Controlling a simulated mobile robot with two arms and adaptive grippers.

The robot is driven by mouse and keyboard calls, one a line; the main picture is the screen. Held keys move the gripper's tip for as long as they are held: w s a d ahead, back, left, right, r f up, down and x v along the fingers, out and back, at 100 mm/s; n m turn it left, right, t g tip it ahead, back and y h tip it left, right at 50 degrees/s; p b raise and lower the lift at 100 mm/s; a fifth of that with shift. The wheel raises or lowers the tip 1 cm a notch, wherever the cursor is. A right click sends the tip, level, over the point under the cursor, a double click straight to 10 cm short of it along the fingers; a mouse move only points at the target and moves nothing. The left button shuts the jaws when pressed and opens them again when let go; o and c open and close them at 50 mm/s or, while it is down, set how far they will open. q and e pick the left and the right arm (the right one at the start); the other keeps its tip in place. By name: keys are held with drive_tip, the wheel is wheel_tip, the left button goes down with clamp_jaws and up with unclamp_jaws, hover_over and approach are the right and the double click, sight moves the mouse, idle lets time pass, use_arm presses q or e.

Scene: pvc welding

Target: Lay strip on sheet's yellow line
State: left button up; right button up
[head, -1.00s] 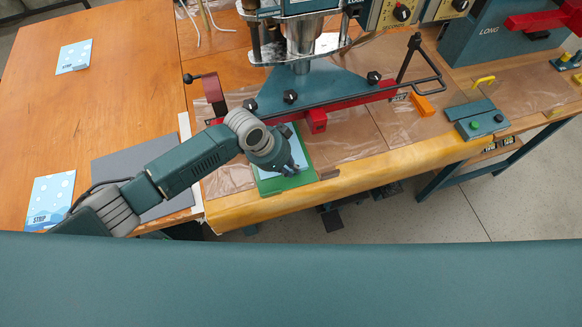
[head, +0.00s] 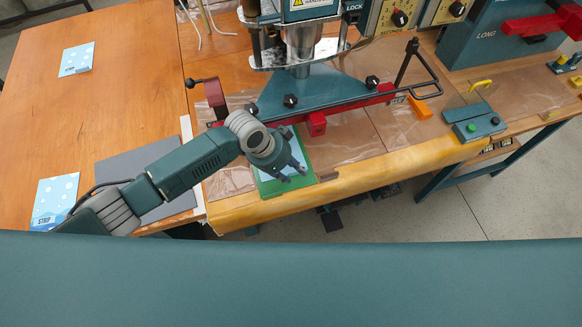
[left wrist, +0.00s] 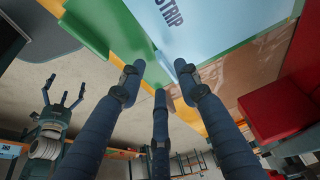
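A light blue strip labelled STRIP (left wrist: 220,25) lies over the green sheet (left wrist: 140,32), which is at the front edge of the bench. In the head view the strip (head: 270,171) shows partly behind my left gripper (head: 295,172), and green edges of the sheet (head: 272,190) show around it. My left gripper is just over the strip, with its fingers spread; it also shows in the left wrist view (left wrist: 158,82). I cannot tell whether a fingertip touches the strip's edge. I cannot make out a yellow line on the sheet. My right gripper (left wrist: 62,98) has its fingers spread, away from the bench.
Two dotted light blue STRIP cards lie on the left table, one at the back (head: 77,59) and one at the front (head: 55,200). A grey mat (head: 150,160) is beside my left arm. The welding machine's blue plate (head: 320,88) and red bar (head: 317,124) are behind the sheet.

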use_arm(q)
drive_tip(key=shift+s+d+r+p, duration=0.1)
drive_tip(key=shift+s+r+p, duration=0.15)
drive_tip(key=shift+r+p, duration=0.7)
drive_tip(key=s+p, duration=0.1)
drive_tip(key=s+r+p, duration=0.1)
drive_tip(key=p, duration=0.1)
drive_tip(key=shift+s+d+r, duration=0.2)
drive_tip(key=shift+s+d, duration=0.15)
drive_tip(key=shift+d, duration=0.05)
drive_tip(key=shift+s+d, duration=0.1)
drive_tip(key=shift+s, duration=0.25)
drive_tip(key=shift+s+d+r+p, duration=0.1)
drive_tip(key=shift+s+d+r, duration=0.15)
drive_tip(key=shift+s, duration=0.45)
drive_tip(key=shift+s+d+r+p, duration=0.1)
drive_tip(key=shift+s+d+r, duration=0.15)
drive_tip(key=shift+s, duration=0.5)
drive_tip(key=shift+s+d+r+p, duration=0.1)
drive_tip(key=shift+s+d+r, duration=0.15)
drive_tip(key=shift+s, duration=0.45)
